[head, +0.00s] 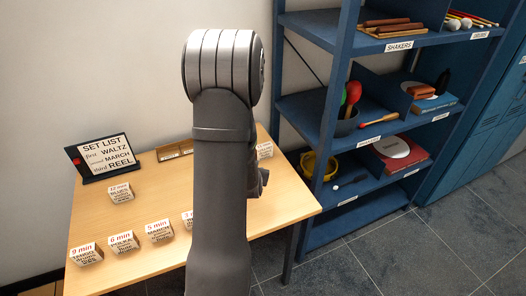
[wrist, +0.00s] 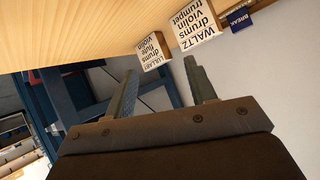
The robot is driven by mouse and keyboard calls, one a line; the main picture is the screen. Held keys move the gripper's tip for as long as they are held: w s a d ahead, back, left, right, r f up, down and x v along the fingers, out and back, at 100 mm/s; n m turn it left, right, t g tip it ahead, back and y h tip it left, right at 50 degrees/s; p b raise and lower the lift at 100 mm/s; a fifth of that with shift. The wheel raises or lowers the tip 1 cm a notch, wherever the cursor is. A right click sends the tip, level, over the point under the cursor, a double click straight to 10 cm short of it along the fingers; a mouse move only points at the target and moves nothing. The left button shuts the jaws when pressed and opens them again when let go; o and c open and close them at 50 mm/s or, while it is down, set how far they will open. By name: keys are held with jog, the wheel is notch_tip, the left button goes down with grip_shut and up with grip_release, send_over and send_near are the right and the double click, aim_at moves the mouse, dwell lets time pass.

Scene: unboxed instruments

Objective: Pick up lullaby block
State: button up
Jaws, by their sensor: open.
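The lullaby block (wrist: 153,49) is a pale wooden block with a white printed face reading LULLABY, drums, flute, violin. In the wrist view it stands on the table at top centre, beside the similar WALTZ block (wrist: 194,34). My gripper (wrist: 160,65) is open and empty. Its two fingers point towards the blocks, with the lullaby block ahead between the fingertips in the picture and apparently not touched. In the head view my arm covers most of the gripper and part of the table. One block (head: 265,150) shows right of my arm, its print too small to read.
The wooden table (head: 110,220) carries several more blocks, such as one marked 5 min (head: 158,231), along its front left. A SET LIST sign (head: 103,157) stands at the back left. A blue BREAK tag (wrist: 240,20) is near the WALTZ block. Blue shelves (head: 335,130) stand right.

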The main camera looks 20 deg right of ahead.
jog(key=w+g, duration=0.1)
jog(key=w, duration=0.1)
jog(key=w+d+m+y, duration=0.1)
jog(key=w, duration=0.1)
jog(key=w+m+g, duration=0.1)
jog(key=w, duration=0.2)
jog(key=shift+d+f+g, duration=0.2)
jog(key=shift+f+g, duration=0.1)
jog(key=shift+f, duration=0.05)
jog(key=w+d+r+m+g, duration=0.1)
jog(key=w+r+m+g, duration=0.1)
jog(key=w+m, duration=0.15)
jog(key=m+g, duration=0.5)
send_near(263, 145)
jog(key=shift+g+h, duration=0.3)
jog(key=shift+h, duration=0.1)
jog(key=x, duration=0.7)
jog(key=shift+w+a+f, duration=0.1)
jog(key=shift+w+f, duration=0.05)
jog(key=shift+f, duration=0.2)
jog(key=x, duration=0.5)
jog(key=shift+a+f, duration=0.1)
jog(key=c, duration=1.1)
